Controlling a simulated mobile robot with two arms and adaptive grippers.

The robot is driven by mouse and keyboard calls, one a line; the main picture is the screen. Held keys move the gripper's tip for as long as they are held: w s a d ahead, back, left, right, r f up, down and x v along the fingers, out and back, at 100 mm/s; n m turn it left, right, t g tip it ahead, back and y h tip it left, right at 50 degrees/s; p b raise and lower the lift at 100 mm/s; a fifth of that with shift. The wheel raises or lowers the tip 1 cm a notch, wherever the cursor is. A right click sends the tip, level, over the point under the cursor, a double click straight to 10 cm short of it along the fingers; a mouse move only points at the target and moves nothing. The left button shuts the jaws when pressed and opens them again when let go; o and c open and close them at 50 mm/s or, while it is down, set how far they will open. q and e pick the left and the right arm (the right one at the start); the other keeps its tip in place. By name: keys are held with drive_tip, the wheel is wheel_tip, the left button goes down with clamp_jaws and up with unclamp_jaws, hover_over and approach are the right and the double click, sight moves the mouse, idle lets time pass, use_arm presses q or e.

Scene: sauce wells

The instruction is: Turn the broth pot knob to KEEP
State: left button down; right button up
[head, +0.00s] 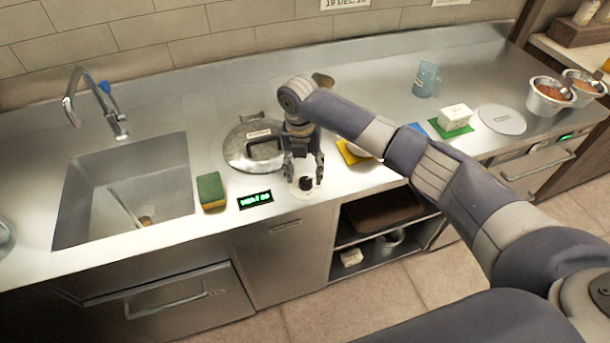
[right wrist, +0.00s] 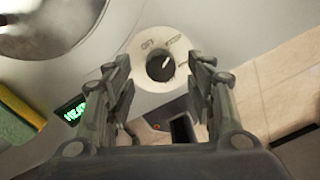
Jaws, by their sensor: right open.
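The knob (head: 306,184) is small and black, on a round pale dial plate at the counter's front edge. In the right wrist view the knob (right wrist: 159,68) sits in the middle of the dial (right wrist: 143,47). A short light mark shows on its right side; the small printed labels are hard to read. The broth pot (head: 238,158), with a metal lid, is set in the counter behind it. My right gripper (head: 304,178) is open, pointing down, with its fingers on either side of the knob; contact cannot be told. My left gripper is not in view.
A green-lit display (head: 255,199) reading "HEAT" and a green-yellow sponge (head: 210,190) lie left of the dial. The sink (head: 80,190) is further left. A yellow item (head: 350,155) lies right of the gripper. An open shelf (head: 375,255) is below.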

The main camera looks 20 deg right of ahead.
sight(302, 180)
wheel_tip(302, 180, up, 10)
drive_tip(key=shift+w+a+f, duration=0.15)
drive_tip(key=shift+a+f, duration=0.05)
drive_tip(key=shift+f, duration=0.05)
idle(0.4)
